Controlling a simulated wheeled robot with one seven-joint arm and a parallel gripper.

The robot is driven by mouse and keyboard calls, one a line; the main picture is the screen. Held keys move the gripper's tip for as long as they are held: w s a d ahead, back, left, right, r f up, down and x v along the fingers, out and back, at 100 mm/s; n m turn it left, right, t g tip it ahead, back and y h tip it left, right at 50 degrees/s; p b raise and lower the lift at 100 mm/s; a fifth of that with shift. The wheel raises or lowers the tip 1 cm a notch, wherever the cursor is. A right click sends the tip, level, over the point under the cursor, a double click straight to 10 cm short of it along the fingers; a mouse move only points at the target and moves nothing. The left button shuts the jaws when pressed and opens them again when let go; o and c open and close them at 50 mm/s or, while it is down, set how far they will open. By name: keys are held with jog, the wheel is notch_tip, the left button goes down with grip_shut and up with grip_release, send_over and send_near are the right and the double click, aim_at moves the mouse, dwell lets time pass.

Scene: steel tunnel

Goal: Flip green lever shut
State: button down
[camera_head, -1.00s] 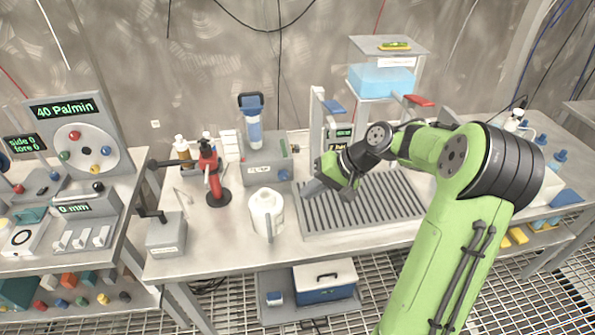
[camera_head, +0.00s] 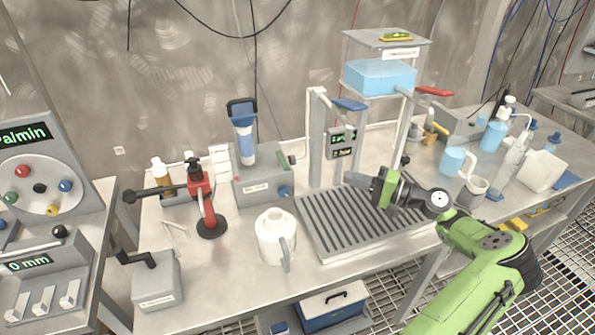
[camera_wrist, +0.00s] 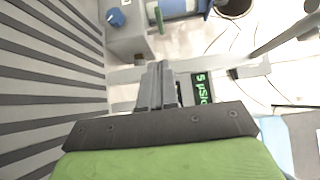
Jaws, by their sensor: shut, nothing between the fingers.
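A small dark green lever (camera_head: 292,160) sits on the right side of the grey box with the blue-topped filter. It also shows as a green bar near the top of the wrist view (camera_wrist: 153,15). Its exact angle is hard to tell. My gripper (camera_head: 352,178) is above the grooved grey tray, to the right of the lever and apart from it, pointing left. In the wrist view the fingers (camera_wrist: 157,68) are together and empty, pointing towards the box side.
The grey box (camera_head: 260,183) has a blue knob (camera_head: 285,192). A post with a blue lever (camera_head: 349,104) and a small display (camera_head: 342,139) stands behind the tray (camera_head: 340,235). A white jug (camera_head: 272,238) stands front left. A red lever (camera_head: 435,91) is at right.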

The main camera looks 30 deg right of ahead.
jog(key=b, duration=0.3)
send_near(289, 167)
jog(key=w, duration=0.1)
jog(key=w+d, duration=0.1)
jog(key=w, duration=0.1)
jog(key=w+f, duration=0.1)
jog(key=w, duration=0.1)
jog(key=shift+w+d+f, duration=0.1)
jog(key=shift+d, duration=0.1)
jog(key=a, duration=0.2)
jog(key=shift+w+a+b, duration=0.3)
jog(key=shift+w+a, duration=0.15)
jog(key=shift+a, duration=0.45)
jog(key=shift+a+p, duration=0.6)
jog(key=shift+a, duration=0.1)
jog(key=shift+w+a+p, duration=0.5)
jog(key=shift+a+p, duration=0.15)
jog(key=shift+a, duration=0.5)
jog(key=shift+w+a+p, duration=0.45)
jog(key=shift+a+p, duration=0.15)
jog(key=shift+a, duration=0.6)
jog(key=shift+w+a+p, duration=0.5)
jog(key=shift+a+p, duration=0.15)
jog(key=shift+a, duration=0.5)
